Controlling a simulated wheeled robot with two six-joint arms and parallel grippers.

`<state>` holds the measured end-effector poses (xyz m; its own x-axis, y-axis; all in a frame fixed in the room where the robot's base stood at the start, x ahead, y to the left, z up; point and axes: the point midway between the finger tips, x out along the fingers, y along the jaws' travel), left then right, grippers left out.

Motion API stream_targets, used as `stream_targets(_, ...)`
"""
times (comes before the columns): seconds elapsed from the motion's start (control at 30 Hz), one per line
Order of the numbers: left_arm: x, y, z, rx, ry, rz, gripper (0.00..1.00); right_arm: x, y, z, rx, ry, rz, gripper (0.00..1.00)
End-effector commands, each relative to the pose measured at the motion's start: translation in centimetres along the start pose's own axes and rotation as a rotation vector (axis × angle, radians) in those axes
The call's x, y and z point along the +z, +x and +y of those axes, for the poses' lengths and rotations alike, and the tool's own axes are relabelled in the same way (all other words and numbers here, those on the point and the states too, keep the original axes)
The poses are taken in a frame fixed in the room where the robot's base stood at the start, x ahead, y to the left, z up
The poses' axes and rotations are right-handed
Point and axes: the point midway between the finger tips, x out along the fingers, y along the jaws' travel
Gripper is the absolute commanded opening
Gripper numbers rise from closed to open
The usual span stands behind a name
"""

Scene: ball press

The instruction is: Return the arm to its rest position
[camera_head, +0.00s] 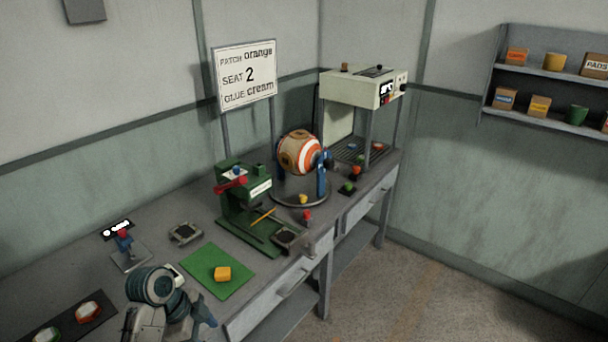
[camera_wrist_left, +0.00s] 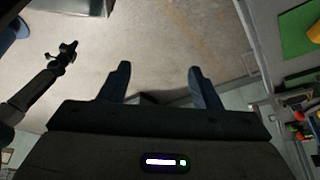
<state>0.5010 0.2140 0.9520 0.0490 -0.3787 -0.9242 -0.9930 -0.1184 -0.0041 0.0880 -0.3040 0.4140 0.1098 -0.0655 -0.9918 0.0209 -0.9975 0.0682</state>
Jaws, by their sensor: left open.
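My left arm comes in at the bottom left of the head view, in front of the bench's near edge. Its gripper (camera_head: 204,312) shows there only in part, with a blue finger. In the left wrist view both fingers of the left gripper (camera_wrist_left: 158,86) stand well apart with nothing between them, over bare floor. The gripper is clear of the bench, which lies to the right in that view.
Behind are a green press (camera_head: 240,205), a striped ball (camera_head: 300,152) in a stand and a cream machine (camera_head: 358,88). The floor (camera_head: 440,290) is clear.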

Motion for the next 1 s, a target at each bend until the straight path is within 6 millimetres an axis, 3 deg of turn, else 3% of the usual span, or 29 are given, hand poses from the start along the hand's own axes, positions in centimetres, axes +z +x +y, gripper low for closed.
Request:
stream_targets(0.17, 1.3, 2.9, -0.6, -0.008, -0.099, 0.001, 0.57, 1.5, 0.2, 0.1, 0.001, -0.001, -0.019, 0.00)
stream_targets(0.37, 3.5, 7.0, -1.1, -0.027, -0.241, -0.006, 0.57, 0.8, 0.6, 0.3, 0.004, -0.002, -0.011, 0.00)
stream_targets(0.5, 5.8, 11.0, -1.1, -0.044, -0.371, -0.019, 0.57, -0.2, 0.9, 0.4, 0.005, -0.002, 0.002, 0.00)
stream_targets(0.67, 9.3, 16.6, -0.2, -0.074, -0.542, -0.047, 0.57, 0.0, 1.4, 0.7, 0.008, -0.003, 0.000, 0.00)
stream_targets(0.87, 16.1, 26.2, 3.6, -0.136, -0.805, -0.117, 0.57, 1.2, 2.1, 1.1, 0.012, -0.006, -0.013, 0.00)
stream_targets(1.0, 21.6, 33.2, 8.9, -0.198, -0.983, -0.181, 0.57, 1.3, 2.7, 1.0, 0.012, -0.006, -0.013, 0.00)
